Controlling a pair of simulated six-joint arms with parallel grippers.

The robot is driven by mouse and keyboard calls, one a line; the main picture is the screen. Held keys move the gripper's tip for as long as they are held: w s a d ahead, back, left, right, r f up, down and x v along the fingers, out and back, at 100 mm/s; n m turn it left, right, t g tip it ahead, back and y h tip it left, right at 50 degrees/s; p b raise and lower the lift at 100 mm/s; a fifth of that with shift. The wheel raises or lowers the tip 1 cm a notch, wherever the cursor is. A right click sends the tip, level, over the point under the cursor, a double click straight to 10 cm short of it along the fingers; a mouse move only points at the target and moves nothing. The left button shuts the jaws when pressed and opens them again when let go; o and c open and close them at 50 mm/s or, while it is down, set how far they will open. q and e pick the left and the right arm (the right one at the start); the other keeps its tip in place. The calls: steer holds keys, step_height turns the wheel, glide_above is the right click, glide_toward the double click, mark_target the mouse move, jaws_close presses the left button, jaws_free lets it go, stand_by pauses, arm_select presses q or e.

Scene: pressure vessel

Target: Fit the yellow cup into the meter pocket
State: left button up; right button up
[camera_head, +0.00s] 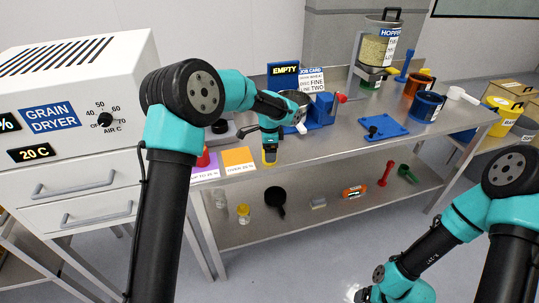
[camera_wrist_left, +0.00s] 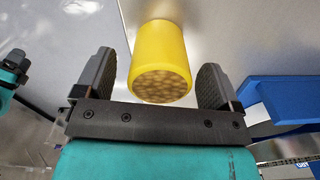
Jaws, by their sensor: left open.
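The yellow cup (camera_wrist_left: 160,62) lies between the two fingers of my left gripper (camera_wrist_left: 158,85) in the left wrist view, with a small gap on each side. Its end facing the camera shows a tan, grain-like surface. In the head view, my left gripper (camera_head: 269,150) is open near the bench's front edge, and a bit of the yellow cup (camera_head: 269,158) shows at its fingertips. The blue meter (camera_head: 318,112) stands behind it under an "EMPTY" sign; its pocket cannot be made out.
A blue plate (camera_head: 383,128), a blue mug (camera_head: 427,106) and a hopper (camera_head: 377,45) stand to the right. The grain dryer (camera_head: 75,110) is at left. The lower shelf (camera_head: 330,212) holds small items.

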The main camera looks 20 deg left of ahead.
arm_select(q)
steer(key=shift+f, duration=0.1)
stand_by(0.4)
steer(key=c, duration=1.1)
